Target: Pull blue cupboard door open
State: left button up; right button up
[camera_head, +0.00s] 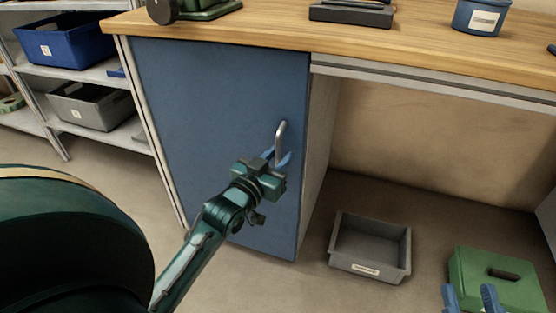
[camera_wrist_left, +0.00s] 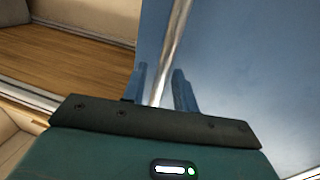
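The blue cupboard door (camera_head: 205,110) sits under the wooden bench top and looks closed in the head view. Its upright metal handle (camera_head: 281,140) is near the door's right edge. My left gripper (camera_head: 277,158) is at the lower part of the handle. In the left wrist view the handle bar (camera_wrist_left: 172,50) passes between the two blue fingers of the left gripper (camera_wrist_left: 159,86). The fingers stand apart, with small gaps beside the bar.
A grey bin (camera_head: 371,246) and a green box (camera_head: 497,280) are on the floor right of the cupboard. The bench top (camera_head: 410,42) overhangs the door. Shelves with a blue bin (camera_head: 62,40) and a grey bin (camera_head: 90,106) stand left. Floor before the door is bare.

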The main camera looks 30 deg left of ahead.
pick_arm(q)
jog(key=shift+c, duration=0.4)
grip_shut()
